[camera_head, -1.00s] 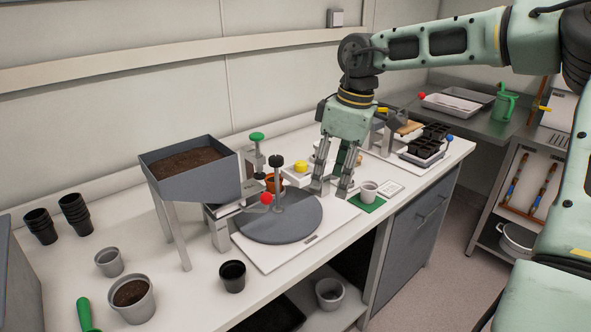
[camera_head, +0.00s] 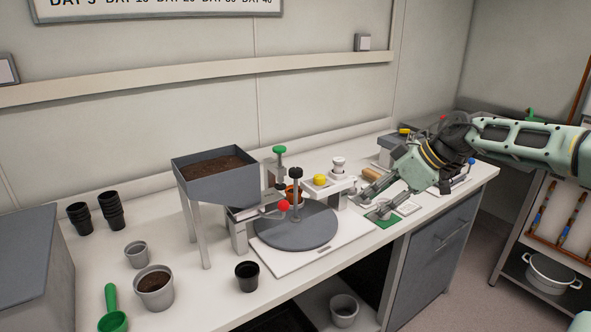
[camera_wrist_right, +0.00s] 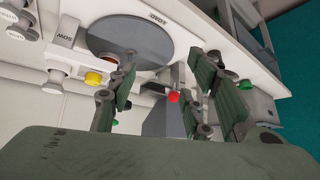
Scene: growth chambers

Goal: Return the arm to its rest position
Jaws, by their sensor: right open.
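My right gripper (camera_head: 374,207) is open, its arm reaching in from the right. Its fingers are low over the bench near the green mat (camera_head: 384,221), to the right of the round grey turntable (camera_head: 295,226). I see nothing held between the fingers. In the right wrist view the open fingers (camera_wrist_right: 170,88) stand apart, with the turntable (camera_wrist_right: 130,36) and a red knob (camera_wrist_right: 173,97) beyond them. The gripper covers part of the mat, and I cannot make out a cup there.
A soil hopper (camera_head: 217,178) stands left of the turntable, near a red knob (camera_head: 283,205) and a yellow button (camera_head: 320,180). Pots and a green scoop (camera_head: 112,310) occupy the bench's left. A metal pot (camera_head: 553,272) sits on the right shelf.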

